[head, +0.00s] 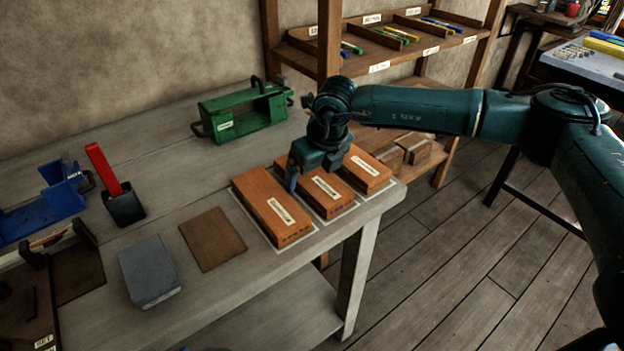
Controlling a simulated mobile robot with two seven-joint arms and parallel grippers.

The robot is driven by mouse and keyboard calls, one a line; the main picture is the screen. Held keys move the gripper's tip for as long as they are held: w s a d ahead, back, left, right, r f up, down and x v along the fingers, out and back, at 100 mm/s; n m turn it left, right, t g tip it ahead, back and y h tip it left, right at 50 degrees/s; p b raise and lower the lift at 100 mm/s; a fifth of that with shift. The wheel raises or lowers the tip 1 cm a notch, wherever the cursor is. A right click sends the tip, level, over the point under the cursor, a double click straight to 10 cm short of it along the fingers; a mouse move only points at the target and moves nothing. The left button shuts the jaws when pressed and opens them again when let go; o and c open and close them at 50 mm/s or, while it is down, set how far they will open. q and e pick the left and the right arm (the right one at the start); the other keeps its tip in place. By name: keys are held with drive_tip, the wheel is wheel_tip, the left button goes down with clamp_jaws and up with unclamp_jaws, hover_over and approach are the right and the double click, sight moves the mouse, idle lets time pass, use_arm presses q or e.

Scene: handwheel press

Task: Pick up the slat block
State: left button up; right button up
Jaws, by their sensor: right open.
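Three orange-brown labelled blocks lie side by side near the table's right end: a long left block (270,205), a middle block (325,190) and a right block (367,168). Their label text is too small to read, so I cannot tell which is the slat block. My right gripper (307,176) points down over the far end of the middle block and hides part of it. It is open with nothing seen between its fingers; one finger shows near the gap between the left and middle blocks. I cannot tell whether it touches a block. My left gripper is not in view.
A brown mat (213,238) and a grey block (149,271) lie left of the blocks. A green handled frame (240,111) stands behind. A red-handled dark tool (117,190) and a blue fixture (58,193) stand at left. A wooden shelf (375,60) rises behind my right arm.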

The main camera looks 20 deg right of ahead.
drive_tip(key=shift+c, duration=0.3)
drive_tip(key=shift+r, duration=0.1)
drive_tip(key=c, duration=1.2)
